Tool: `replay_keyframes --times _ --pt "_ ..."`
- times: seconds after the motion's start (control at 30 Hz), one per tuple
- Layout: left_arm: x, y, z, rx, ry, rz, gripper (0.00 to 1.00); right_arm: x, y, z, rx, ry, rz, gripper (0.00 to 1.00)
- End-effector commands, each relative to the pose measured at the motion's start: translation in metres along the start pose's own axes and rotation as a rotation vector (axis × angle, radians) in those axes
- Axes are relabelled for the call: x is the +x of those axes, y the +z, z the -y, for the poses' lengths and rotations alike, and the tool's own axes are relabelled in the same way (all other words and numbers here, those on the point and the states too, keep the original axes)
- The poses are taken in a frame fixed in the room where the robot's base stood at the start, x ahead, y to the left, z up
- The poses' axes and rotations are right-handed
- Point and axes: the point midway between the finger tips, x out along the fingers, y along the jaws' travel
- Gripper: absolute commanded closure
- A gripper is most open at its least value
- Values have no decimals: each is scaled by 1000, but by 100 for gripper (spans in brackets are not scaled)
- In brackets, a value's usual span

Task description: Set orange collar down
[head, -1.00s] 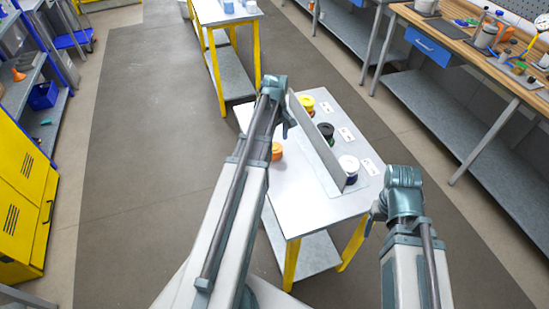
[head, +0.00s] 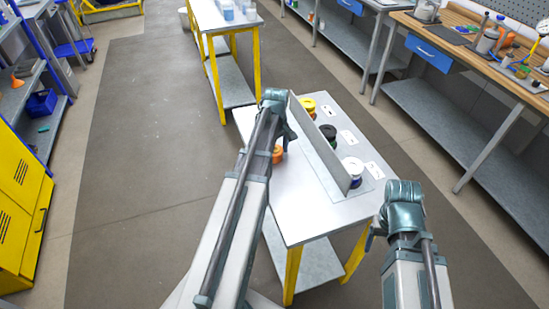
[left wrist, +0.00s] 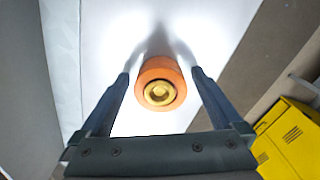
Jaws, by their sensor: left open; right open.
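The orange collar (left wrist: 160,68) shows in the left wrist view between the two fingers of my left gripper (left wrist: 161,74), with a brass-coloured ringed centre. The fingers are open, one on each side, with a narrow gap visible at each side. In the head view the orange collar (head: 277,154) is at the left part of the white table (head: 303,215), partly hidden by my left arm. The left fingertips are hidden there. My right gripper (head: 372,232) is open and empty, just right of the table's front corner.
An upright grey divider (head: 320,145) runs along the table. Beyond it stand a yellow-topped item (head: 307,105), a black-topped item (head: 328,131) and a white-topped item (head: 352,165), with white cards beside them. A wooden workbench (head: 480,55) is at the right.

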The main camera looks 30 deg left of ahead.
Motion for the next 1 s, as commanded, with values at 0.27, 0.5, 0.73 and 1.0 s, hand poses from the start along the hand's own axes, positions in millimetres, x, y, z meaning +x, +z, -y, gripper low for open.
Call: replay_keyframes --times 0.27,0.5,0.73,1.0 --pt "-1 0 0 0 0 0 31 -1 0 0 0 0 0 26" --pt "-1 0 0 0 0 0 74 -1 0 0 0 0 0 26" --pt "-1 0 0 0 0 0 100 -1 0 0 0 0 0 26" --pt "-6 0 0 0 0 0 100 -6 0 0 0 0 0 26"
